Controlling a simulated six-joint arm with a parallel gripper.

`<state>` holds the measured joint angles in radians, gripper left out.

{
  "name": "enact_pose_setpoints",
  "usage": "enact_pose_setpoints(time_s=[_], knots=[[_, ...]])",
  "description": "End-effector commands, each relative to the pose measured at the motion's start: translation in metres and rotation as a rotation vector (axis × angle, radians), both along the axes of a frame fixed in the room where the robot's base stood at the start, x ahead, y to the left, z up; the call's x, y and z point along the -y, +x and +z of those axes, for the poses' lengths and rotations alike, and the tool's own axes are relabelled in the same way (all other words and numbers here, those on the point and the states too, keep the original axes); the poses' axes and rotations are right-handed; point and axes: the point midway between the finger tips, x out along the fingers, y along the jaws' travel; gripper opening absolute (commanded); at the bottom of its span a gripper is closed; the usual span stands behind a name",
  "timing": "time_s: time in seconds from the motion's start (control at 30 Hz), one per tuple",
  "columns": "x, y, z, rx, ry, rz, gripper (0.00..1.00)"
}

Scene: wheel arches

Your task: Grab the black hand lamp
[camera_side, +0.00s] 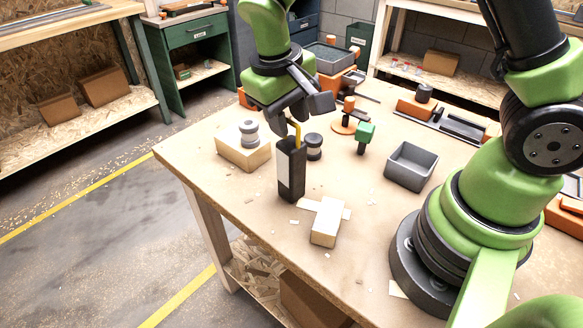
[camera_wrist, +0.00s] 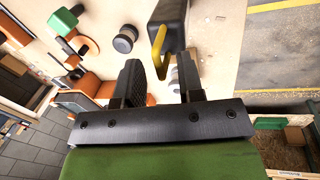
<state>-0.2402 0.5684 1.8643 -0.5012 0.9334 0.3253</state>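The black hand lamp (camera_side: 291,172) stands upright near the front left edge of the table, with a pale panel on one side and a yellow hook on top. My gripper (camera_side: 299,116) is just above the lamp, pointing down, with the hook near its fingertips. In the wrist view, my gripper (camera_wrist: 160,62) has its two fingers apart and nothing held between them. The lamp (camera_wrist: 172,13) is at the top of that view, ahead of the fingertips, with its hook reaching toward the gap. I cannot tell whether a finger touches the hook.
A wooden block with a grey round piece (camera_side: 248,131) is left of the lamp. A dark knob (camera_side: 314,146) stands close behind it. A pale wood block (camera_side: 327,222) lies in front, right. A green-headed piece (camera_side: 365,133) and an empty grey bin (camera_side: 411,167) are farther right.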

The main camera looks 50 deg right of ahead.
Motion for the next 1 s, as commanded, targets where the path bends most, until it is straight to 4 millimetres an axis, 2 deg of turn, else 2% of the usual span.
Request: enact_pose_setpoints(time_s=[0.1, 0.33, 0.37, 0.5, 1.0], knots=[[0.0019, -0.0010, -0.0108, -0.003, 0.001, -0.001, 0.35], [0.0019, -0.0005, -0.0120, 0.000, 0.003, 0.000, 0.35], [0.0019, -0.0005, -0.0119, 0.000, 0.003, 0.000, 0.30], [0.0019, -0.0005, -0.0118, 0.000, 0.002, 0.000, 0.00], [0.0020, -0.0006, -0.0109, -0.001, 0.002, 0.000, 0.00]])
